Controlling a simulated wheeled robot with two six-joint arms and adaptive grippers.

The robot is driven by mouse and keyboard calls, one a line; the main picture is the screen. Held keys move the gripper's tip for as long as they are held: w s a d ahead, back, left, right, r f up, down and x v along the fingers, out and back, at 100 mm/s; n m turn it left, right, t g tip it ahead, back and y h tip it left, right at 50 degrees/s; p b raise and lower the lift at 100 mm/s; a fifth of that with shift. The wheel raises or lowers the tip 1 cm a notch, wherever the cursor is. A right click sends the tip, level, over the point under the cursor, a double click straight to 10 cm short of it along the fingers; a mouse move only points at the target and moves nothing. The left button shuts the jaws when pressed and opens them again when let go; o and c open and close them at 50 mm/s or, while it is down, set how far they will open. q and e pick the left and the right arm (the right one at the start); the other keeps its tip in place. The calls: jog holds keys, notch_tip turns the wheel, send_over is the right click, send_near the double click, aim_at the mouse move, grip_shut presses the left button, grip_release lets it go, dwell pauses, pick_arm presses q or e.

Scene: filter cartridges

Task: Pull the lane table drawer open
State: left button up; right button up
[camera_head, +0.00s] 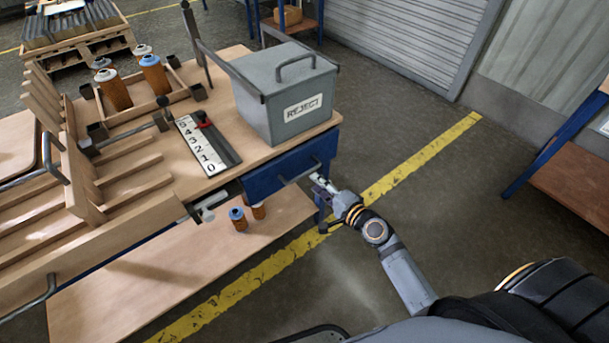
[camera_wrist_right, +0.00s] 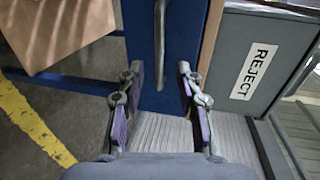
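The lane table drawer has a blue front (camera_head: 265,179) under the table top, below the reject box, and looks closed. Its grey bar handle (camera_head: 300,173) also shows upright in the right wrist view (camera_wrist_right: 159,45), in front of the blue front (camera_wrist_right: 185,30). My right gripper (camera_head: 322,183) is at the right end of the drawer front, close to the handle. In the right wrist view my right gripper (camera_wrist_right: 160,72) is open, with the handle's lower part in line between its two fingers. I cannot tell whether they touch it. My left gripper is not in view.
A grey reject box (camera_head: 285,95) stands on the table top (camera_head: 225,55) above the drawer. Orange cartridges (camera_head: 115,90) stand in a wooden tray at the back left. The floor right of the table is clear.

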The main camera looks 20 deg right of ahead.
aim_at(304, 173)
jog(key=x, duration=0.7)
jog(key=shift+w, duration=0.25)
grip_shut()
